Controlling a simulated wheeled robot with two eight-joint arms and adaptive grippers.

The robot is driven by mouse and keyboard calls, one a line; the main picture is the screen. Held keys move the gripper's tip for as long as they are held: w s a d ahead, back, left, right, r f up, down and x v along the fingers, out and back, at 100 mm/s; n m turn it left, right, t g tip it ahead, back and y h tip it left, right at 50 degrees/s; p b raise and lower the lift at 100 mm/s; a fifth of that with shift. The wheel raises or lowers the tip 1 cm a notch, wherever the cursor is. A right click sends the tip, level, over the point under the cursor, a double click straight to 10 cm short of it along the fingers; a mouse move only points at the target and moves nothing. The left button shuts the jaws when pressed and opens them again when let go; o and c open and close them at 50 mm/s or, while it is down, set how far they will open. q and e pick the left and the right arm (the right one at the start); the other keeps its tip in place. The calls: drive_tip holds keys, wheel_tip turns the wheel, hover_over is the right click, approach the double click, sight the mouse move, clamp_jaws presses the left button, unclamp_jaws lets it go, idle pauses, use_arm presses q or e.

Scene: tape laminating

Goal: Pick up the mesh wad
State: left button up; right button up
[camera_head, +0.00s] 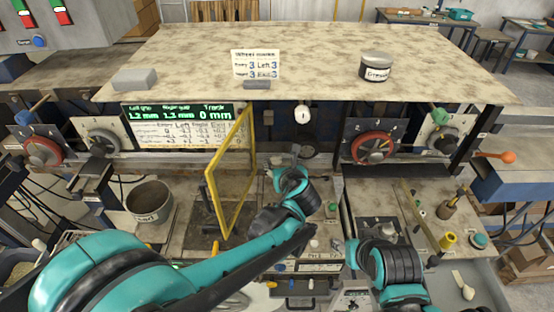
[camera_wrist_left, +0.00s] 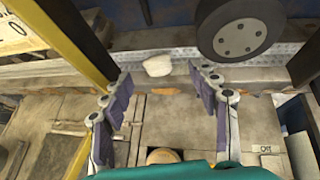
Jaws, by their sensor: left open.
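A small off-white wad (camera_wrist_left: 158,66), which looks like the mesh wad, lies on a grey metal strip (camera_wrist_left: 90,68) in the left wrist view. I cannot make it out in the head view. My left gripper (camera_wrist_left: 159,72) is open, with its two purple-padded fingers apart on either side of the line to the wad. The wad appears beyond the fingertips, and nothing is between the pads. In the head view my left gripper (camera_head: 296,156) reaches under the raised tabletop, its fingers hard to make out. My right arm shows at lower right, but its fingers do not show.
A black roller wheel (camera_wrist_left: 240,28) stands right of the wad. A yellow frame (camera_head: 230,175) stands upright left of my left arm. The raised tabletop (camera_head: 300,60) hangs over the work area. A metal pot (camera_head: 150,200) stands at the left.

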sight(277, 160)
use_arm(q)
drive_tip(key=x, duration=0.4)
drive_tip(key=shift+w+a+f, duration=0.2)
drive_tip(key=shift+w+a, duration=0.05)
drive_tip(key=shift+w, duration=0.05)
drive_tip(key=c, duration=0.8)
drive_tip(key=shift+r, duration=0.1)
